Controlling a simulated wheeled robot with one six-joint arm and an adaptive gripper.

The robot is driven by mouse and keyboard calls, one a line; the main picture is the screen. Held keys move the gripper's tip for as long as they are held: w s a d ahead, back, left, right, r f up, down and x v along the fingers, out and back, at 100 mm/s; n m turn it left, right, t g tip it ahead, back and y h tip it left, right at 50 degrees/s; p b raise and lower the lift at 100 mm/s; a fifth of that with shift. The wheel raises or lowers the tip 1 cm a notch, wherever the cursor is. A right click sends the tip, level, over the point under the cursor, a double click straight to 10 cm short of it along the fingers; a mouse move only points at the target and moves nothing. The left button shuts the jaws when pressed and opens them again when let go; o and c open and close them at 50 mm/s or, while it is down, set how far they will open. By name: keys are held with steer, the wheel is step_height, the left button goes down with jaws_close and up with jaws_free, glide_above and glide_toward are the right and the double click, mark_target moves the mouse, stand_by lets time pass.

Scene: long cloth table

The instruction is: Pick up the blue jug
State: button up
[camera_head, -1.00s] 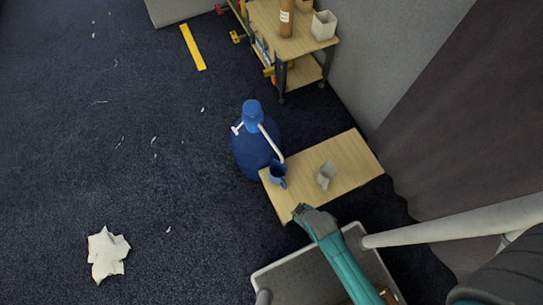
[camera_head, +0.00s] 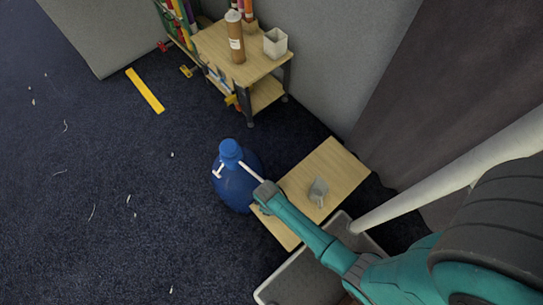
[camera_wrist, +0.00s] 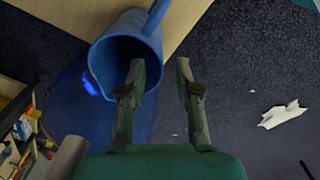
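The blue jug (camera_wrist: 128,45) shows close up in the wrist view, its open mouth towards the camera and its handle at the upper right. In the head view my gripper (camera_head: 264,192) covers most of it, at the left end of the low wooden table (camera_head: 335,170). In the wrist view my gripper (camera_wrist: 161,68) is open. One fingertip overlaps the jug's mouth and the other is to the right of its rim, so the right wall lies between them in the picture. I cannot tell whether a finger is inside the jug or touches it.
A grey jug (camera_head: 318,191) stands on the same table, right of my gripper. A large blue bottle (camera_head: 238,187) with a white handle stands on the floor beside the table. A wooden shelf unit (camera_head: 215,45) is at the back. White scrap (camera_wrist: 282,114) lies on open carpet.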

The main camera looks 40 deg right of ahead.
steer(key=shift+f, duration=3)
jaws_close()
